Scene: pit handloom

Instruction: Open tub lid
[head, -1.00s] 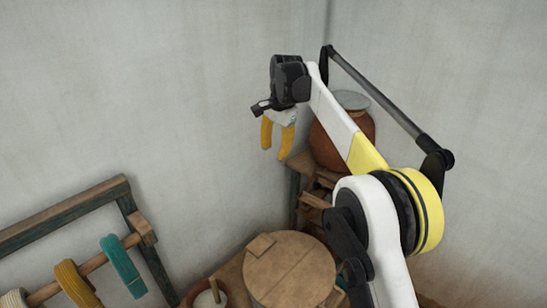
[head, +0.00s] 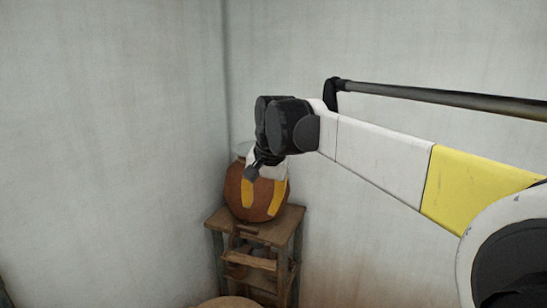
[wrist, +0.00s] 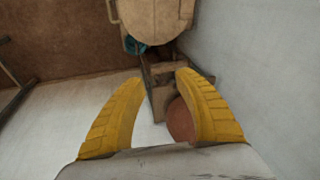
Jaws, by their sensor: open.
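The round wooden lid of the tub (head: 228,303) shows only as a sliver at the bottom edge of the head view. In the wrist view the lid (wrist: 158,14) is at the top centre, cut off by the frame, and looks closed. A bit of teal (wrist: 135,45) shows under its edge. My gripper (head: 260,210) is open and empty, fingers pointing down, in front of the clay pot in the head view. In the wrist view its yellow fingers (wrist: 160,82) are spread well apart, away from the lid. The tub's body is mostly hidden.
A brown clay pot (head: 233,187) stands on a wooden stand (head: 288,222) in the wall corner. The pot also shows between my fingers in the wrist view (wrist: 180,122). Pale walls close in on both sides.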

